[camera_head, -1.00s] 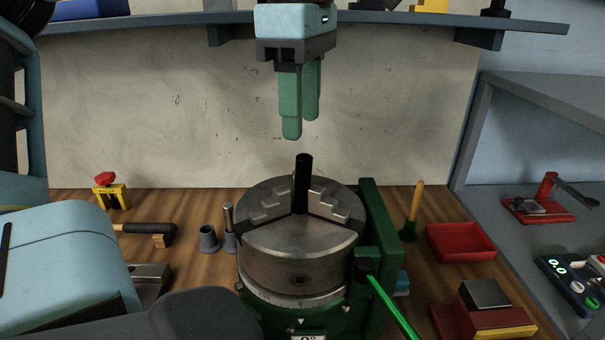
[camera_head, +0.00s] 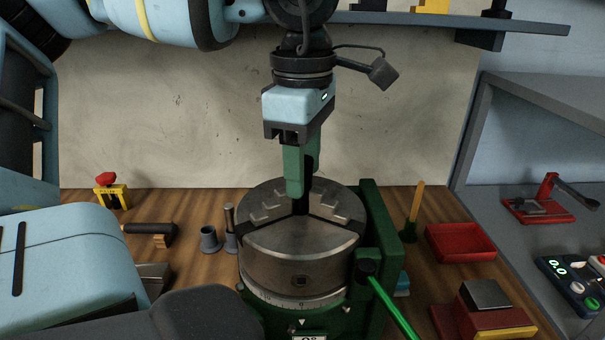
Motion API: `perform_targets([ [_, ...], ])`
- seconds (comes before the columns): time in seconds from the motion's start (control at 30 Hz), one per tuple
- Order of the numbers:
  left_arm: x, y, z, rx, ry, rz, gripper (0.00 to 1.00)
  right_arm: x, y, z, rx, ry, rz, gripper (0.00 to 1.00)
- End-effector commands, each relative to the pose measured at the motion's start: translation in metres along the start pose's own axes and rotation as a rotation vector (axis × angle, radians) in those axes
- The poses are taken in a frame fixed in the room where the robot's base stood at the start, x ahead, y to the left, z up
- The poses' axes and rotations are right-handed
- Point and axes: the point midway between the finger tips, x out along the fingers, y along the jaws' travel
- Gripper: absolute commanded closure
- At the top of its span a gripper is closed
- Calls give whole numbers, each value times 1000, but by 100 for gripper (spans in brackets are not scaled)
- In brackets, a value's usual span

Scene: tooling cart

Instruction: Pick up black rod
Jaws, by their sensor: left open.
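The black rod (camera_head: 303,205) stands upright in the centre of the round grey chuck (camera_head: 300,244), between its stepped jaws. Only part of the rod shows, as my left gripper (camera_head: 302,188) hangs in front of its upper part. The gripper points down with its green fingers around or beside the rod's upper part, and it is open. I cannot tell whether a finger touches the rod. My right gripper is not in view.
The chuck sits on a green base with a green handle (camera_head: 393,309) at the front right. A red tray (camera_head: 460,242) and a wooden-handled tool (camera_head: 416,207) are to the right. A hammer (camera_head: 150,232) and grey cups (camera_head: 209,240) are to the left. A shelf (camera_head: 450,20) runs above.

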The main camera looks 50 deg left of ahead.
Motion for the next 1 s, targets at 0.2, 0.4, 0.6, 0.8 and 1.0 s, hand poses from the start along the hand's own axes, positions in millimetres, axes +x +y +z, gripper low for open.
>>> perform_targets([
  [0.2, 0, 0, 0, 0, 0, 0, 74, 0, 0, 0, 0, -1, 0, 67],
  [0.4, 0, 0, 0, 0, 1, 0, 100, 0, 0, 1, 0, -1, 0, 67],
  [0.6, -1, 0, 0, 0, 0, 1, 100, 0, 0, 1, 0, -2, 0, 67],
  [0.8, -2, 0, 0, 0, 0, 2, 100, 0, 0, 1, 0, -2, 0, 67],
  [1.0, -25, 1, 0, -2, -1, 5, 100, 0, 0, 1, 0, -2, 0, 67],
])
